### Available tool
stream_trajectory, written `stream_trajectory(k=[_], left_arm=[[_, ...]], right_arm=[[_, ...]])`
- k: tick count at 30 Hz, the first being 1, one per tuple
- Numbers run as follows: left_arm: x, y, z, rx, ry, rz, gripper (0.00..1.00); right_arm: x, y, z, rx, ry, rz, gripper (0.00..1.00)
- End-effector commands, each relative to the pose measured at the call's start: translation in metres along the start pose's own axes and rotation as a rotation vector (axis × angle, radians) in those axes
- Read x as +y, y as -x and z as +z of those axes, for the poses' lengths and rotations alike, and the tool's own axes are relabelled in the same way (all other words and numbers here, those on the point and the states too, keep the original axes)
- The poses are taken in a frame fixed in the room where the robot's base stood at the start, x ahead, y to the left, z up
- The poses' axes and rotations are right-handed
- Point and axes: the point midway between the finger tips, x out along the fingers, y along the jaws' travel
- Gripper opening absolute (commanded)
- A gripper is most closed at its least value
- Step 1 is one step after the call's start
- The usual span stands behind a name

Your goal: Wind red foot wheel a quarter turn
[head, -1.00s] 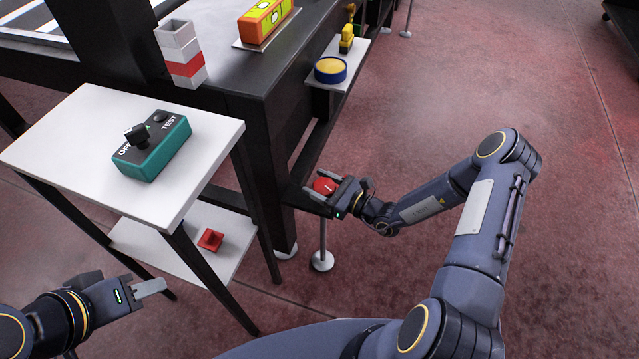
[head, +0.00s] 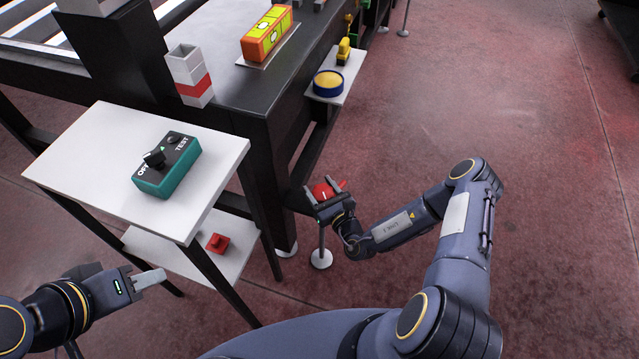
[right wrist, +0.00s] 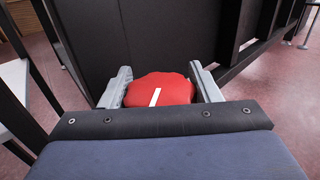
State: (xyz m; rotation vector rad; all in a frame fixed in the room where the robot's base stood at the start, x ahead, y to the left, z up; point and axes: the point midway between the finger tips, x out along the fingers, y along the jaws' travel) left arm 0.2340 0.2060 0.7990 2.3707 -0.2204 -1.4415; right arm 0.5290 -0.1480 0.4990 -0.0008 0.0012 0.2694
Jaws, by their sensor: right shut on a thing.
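The red foot wheel (head: 322,190) sits on top of a thin upright post with a round white foot, beside the black table's corner leg. My right gripper (head: 326,189) is shut on the wheel, one finger on each side. In the right wrist view the red wheel (right wrist: 160,91) lies between the two grey fingers (right wrist: 159,88), with a white line on its top tilted slightly right of straight ahead. The wheel's lower part is hidden. My left gripper (head: 148,279) is at the lower left, away from the wheel; its fingers show edge-on, so its opening is unclear.
The black table (head: 247,113) carries an orange-yellow box (head: 266,34). A yellow-topped blue button (head: 328,83) sits on a small shelf. Floor to the right is clear.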

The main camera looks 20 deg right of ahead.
Motion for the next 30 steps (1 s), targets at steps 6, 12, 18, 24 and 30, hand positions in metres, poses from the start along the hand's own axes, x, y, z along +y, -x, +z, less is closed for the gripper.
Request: stream_trajectory(k=[6,12,18,24,30], left_arm=[[0.0032,0.0069,-0.0034,0.0,0.0,0.0,0.36],[0.0032,0.0068,-0.0034,0.0,0.0,0.0,0.36],[0.0031,0.0067,-0.0033,0.0,0.0,0.0,0.36],[0.0031,0.0068,-0.0034,0.0,0.0,0.0,0.36],[0.0031,0.0068,-0.0034,0.0,0.0,0.0,0.36]], right_arm=[[-0.0004,0.0006,-0.0003,0.002,-0.001,-0.049,0.34],[-0.0009,0.0005,-0.0011,0.001,-0.001,-0.057,0.34],[-0.0009,0.0005,-0.0012,0.001,-0.001,-0.056,0.34],[-0.0008,0.0004,-0.0009,0.0,-0.001,-0.055,0.79],[-0.0008,0.0001,-0.0005,0.0,-0.001,-0.055,0.79]])
